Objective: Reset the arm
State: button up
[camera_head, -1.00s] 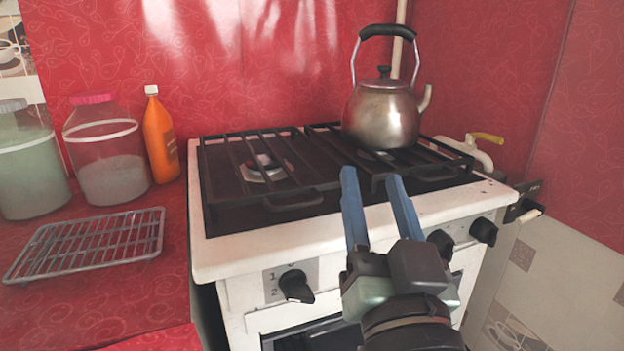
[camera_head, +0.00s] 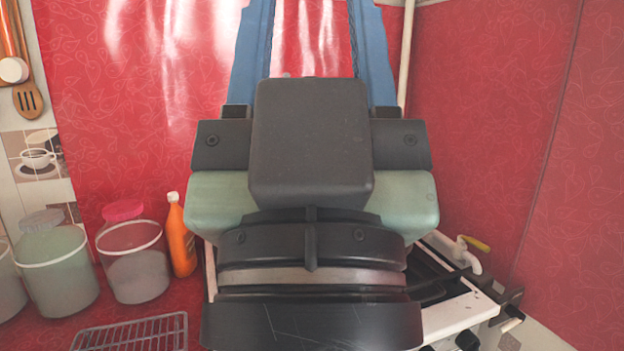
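My gripper (camera_head: 311,20) fills the middle of the head view, very close to the camera. Its two blue fingers point up and run past the top edge, so their tips are out of view. The fingers stand wide apart, with red wall showing between them and nothing held there. The stove (camera_head: 462,312) is mostly hidden behind my gripper and wrist; only its right part and a strip at the left show. The kettle is hidden from view.
Several lidded jars, one with a pink lid (camera_head: 132,262), and an orange bottle (camera_head: 181,238) stand on the left counter. A wire rack (camera_head: 130,333) lies at the bottom left. A yellow-handled tap (camera_head: 474,243) is on the right. Red walls (camera_head: 480,110) rise behind.

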notch_tip(320, 180, up, 18)
jog(key=p, duration=1.6)
